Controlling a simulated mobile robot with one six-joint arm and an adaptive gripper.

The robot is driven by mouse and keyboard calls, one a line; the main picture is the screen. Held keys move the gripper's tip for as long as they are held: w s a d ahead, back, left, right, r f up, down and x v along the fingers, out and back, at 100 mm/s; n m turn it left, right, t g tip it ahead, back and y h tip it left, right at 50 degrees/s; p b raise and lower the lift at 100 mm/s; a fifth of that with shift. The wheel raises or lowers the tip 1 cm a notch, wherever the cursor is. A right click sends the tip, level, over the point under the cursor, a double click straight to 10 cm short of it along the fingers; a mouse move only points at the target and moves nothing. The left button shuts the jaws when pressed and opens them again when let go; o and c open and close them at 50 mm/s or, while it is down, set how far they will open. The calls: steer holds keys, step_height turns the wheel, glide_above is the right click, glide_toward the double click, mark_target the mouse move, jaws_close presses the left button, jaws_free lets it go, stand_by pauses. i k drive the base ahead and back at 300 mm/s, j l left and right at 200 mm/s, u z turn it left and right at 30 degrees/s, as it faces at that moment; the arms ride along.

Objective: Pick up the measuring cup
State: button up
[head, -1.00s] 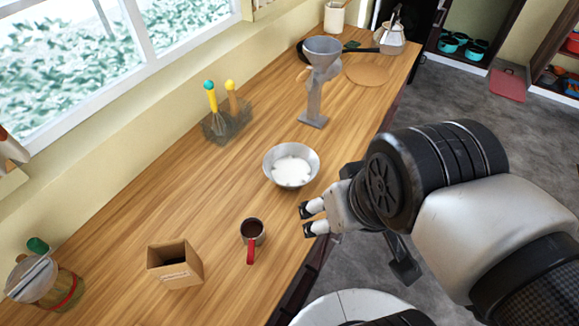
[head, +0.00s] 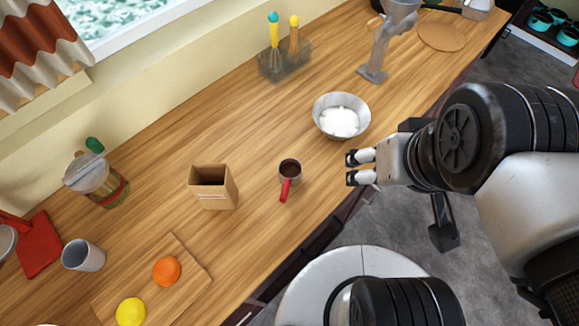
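The measuring cup (head: 290,171) is a small metal cup with a red handle (head: 285,190) and something dark inside. It stands on the wooden counter (head: 250,130), near its front edge, with the handle pointing toward the bottom of the picture. My gripper (head: 350,168) is to the right of the cup, apart from it, over the counter's front edge. Its two fingertips are spaced apart with nothing between them, and they point left toward the cup.
A metal bowl of white powder (head: 341,117) stands just behind my gripper. A cardboard box (head: 213,187) is left of the cup. A cutting board (head: 195,264) holds an orange (head: 166,270) and a lemon (head: 130,312). A grey cup (head: 83,256) and jar (head: 97,180) stand farther left.

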mark_target(290, 169)
steer(key=l+u, duration=0.2)
steer(key=u, duration=0.2)
steer(key=l+u, duration=0.2)
steer(key=u, duration=0.15)
steer(key=k+l+u, duration=0.1)
steer(key=u, duration=0.3)
steer(key=k+l+u, duration=0.1)
steer(key=l+u, duration=0.25)
